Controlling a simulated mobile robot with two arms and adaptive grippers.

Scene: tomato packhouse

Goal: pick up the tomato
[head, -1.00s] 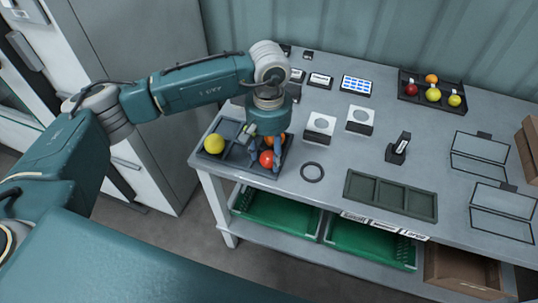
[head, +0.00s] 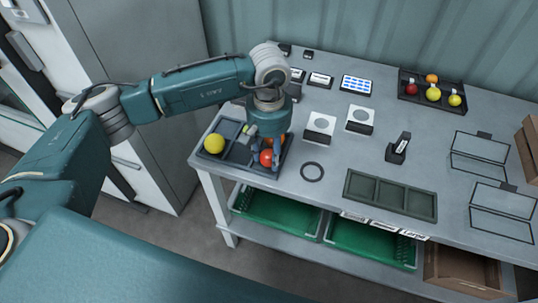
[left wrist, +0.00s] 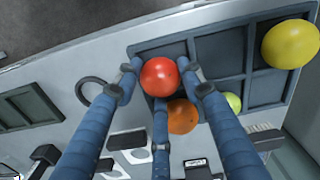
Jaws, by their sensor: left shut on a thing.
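A red tomato (left wrist: 160,77) sits between the fingers of my left gripper (left wrist: 160,75), which is shut on it, in the left wrist view. In the head view the red tomato (head: 266,158) shows at the right end of the dark compartment tray (head: 237,157), partly covered by my left gripper (head: 264,150). I cannot tell whether it still touches the tray floor. In the left wrist view an orange tomato (left wrist: 183,116), a yellow tomato (left wrist: 290,44) and a small yellow-green one (left wrist: 234,102) are in or by the tray. My right gripper is not in view.
A black ring (head: 312,172) lies right of the tray. An empty three-part green tray (head: 391,194), two white pads (head: 319,127) and a black stand (head: 398,148) are further right. A second dark tray (head: 411,94) with several fruits stands at the back.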

